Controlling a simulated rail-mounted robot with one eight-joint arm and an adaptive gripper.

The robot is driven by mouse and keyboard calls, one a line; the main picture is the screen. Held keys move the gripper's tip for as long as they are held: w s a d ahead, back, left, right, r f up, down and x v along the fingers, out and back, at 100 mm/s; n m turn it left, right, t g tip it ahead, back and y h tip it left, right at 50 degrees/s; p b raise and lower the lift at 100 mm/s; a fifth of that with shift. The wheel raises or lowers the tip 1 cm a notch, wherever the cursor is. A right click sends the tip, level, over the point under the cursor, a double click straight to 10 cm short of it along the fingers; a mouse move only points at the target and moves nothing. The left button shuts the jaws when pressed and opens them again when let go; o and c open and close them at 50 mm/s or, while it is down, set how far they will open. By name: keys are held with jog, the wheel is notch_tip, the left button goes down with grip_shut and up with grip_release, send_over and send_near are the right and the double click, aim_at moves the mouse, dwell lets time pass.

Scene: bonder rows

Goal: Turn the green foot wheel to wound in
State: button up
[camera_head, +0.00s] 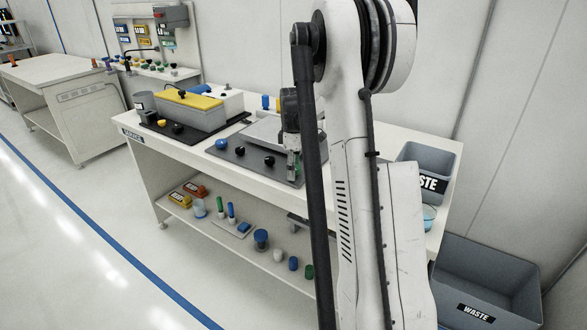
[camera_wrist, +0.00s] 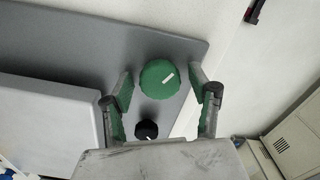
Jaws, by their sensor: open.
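My gripper (camera_wrist: 161,76) is open, one finger on each side of the wheel, with gaps visible between fingers and wheel. Its height over the wheel is hard to tell. In the head view my gripper (camera_head: 293,166) is low over the right mat (camera_head: 232,153), and the arm hides much there; I cannot make out the wheel.
A light grey block (camera_wrist: 48,132) stands on the mat. In the head view, blue and black knobs line the mat's front edge. A grey waste bin (camera_head: 428,168) stands on the bench's right end.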

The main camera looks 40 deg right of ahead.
jog(key=shift+r, duration=0.1)
notch_tip(320, 180, up, 12)
dwell(0.5)
jog(key=shift+a, duration=0.15)
dwell(0.3)
jog(key=s+a+r+m+t+h, duration=0.15)
jog(key=s+a+r, duration=0.3)
jog(key=a, duration=0.65)
jog(key=s+a+r+m+t+y, duration=0.1)
jog(key=s+a+r+m+t, duration=0.3)
jog(key=a, duration=0.8)
jog(key=s+a+f+m+t, duration=0.1)
jog(key=s+a+f, duration=0.3)
jog(key=s+a, duration=0.3)
jog(key=s+a+f+m, duration=0.1)
jog(key=s+a+f, duration=0.2)
jog(key=s+a, duration=0.5)
jog(key=shift+s+f+t, duration=0.35)
jog(key=shift+s, duration=0.6)
